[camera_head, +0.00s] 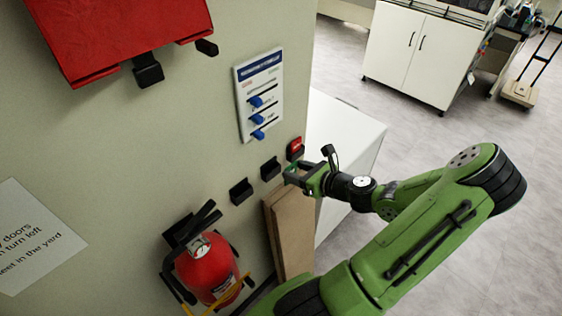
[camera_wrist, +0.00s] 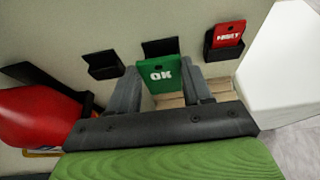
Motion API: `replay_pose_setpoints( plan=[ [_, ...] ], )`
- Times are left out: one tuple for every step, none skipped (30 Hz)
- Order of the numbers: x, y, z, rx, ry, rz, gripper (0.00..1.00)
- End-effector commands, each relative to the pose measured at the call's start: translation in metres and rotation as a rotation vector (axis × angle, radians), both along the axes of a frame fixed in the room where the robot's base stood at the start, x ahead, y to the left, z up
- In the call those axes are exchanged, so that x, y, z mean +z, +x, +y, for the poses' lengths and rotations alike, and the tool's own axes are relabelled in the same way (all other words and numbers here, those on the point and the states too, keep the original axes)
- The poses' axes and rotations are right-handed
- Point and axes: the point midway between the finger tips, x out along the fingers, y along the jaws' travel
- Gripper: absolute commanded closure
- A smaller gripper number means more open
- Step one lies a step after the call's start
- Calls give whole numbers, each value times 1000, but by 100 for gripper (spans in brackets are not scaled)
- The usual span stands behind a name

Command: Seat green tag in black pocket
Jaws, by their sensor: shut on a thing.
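My gripper (camera_head: 303,180) is shut on the green tag (camera_wrist: 158,76), which reads "OK" and is held upright between the fingers in the wrist view. In the head view only a bit of green shows at the fingertips. Two empty-looking black pockets are on the wall: the left one (camera_head: 240,191) and the middle one (camera_head: 270,168). They also show in the wrist view, the left one (camera_wrist: 103,66) and the middle one (camera_wrist: 160,46). The tag stands in front of and just below the middle pocket's visible top. Whether they touch cannot be told.
A red tag (camera_head: 296,145) sits in the right pocket (camera_wrist: 222,49). A fire extinguisher (camera_head: 208,268) hangs at lower left. A brown box (camera_head: 290,232) stands below the pockets, beside a white cabinet (camera_head: 340,140). A board with blue knobs (camera_head: 258,95) is above.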

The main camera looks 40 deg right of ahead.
Motion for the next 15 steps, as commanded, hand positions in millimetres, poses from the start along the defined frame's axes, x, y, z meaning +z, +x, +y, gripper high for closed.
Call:
replay_pose_setpoints(
  plan=[
    [-2,-21,-2,-11,1,2,78],
    [-2,-31,-3,-11,0,3,78],
    [-1,-44,-3,-10,-1,1,78],
    [-1,-53,-3,-9,-1,2,78],
    [-1,-61,-3,-8,-1,2,78],
    [-1,-70,-3,-7,-1,0,78],
    [-1,-77,-3,-7,-2,0,78],
    [-1,-82,-3,-4,-2,1,78],
    [0,-88,-3,-4,-1,0,78],
    [0,-91,-3,-3,-1,0,78],
    [0,-94,-3,-2,-2,-1,78],
    [1,-97,-3,-1,-1,-2,78],
    [2,-98,-3,-1,-1,-2,78],
    [4,-99,-3,-1,-1,-2,78],
    [6,-100,-3,0,-1,-1,78]
  ],
)
